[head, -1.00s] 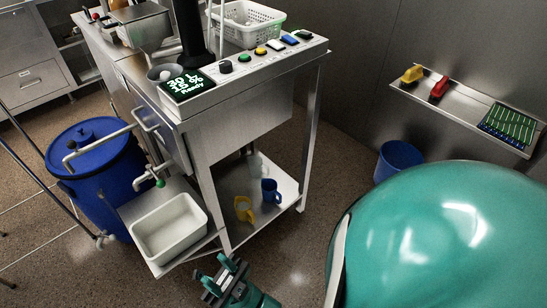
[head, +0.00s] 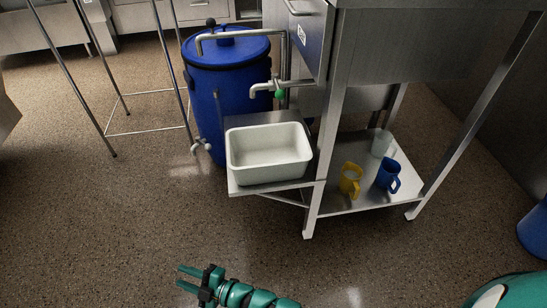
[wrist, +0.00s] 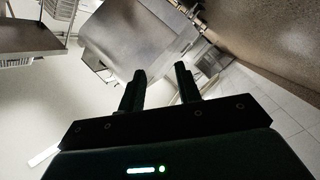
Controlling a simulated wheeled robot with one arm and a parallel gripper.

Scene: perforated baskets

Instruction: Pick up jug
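On the lower steel shelf (head: 345,203) of the stand in the head view are a yellow jug (head: 350,180), a blue jug (head: 388,175) to its right, and a pale translucent jug (head: 381,143) behind them. All three look upright. Which one the task means cannot be told. My gripper (head: 184,278) is at the bottom of the head view, in front of the stand and well apart from the jugs. Its two fingers are spread with nothing between them. The wrist view shows the open fingers (wrist: 160,88) too, but no jug.
A white basin (head: 268,150) sits on a low side shelf left of the jugs, under a tap (head: 268,88). A blue barrel (head: 225,90) stands behind it. The stand's front leg (head: 322,170) is beside the yellow jug. The speckled floor in front is clear.

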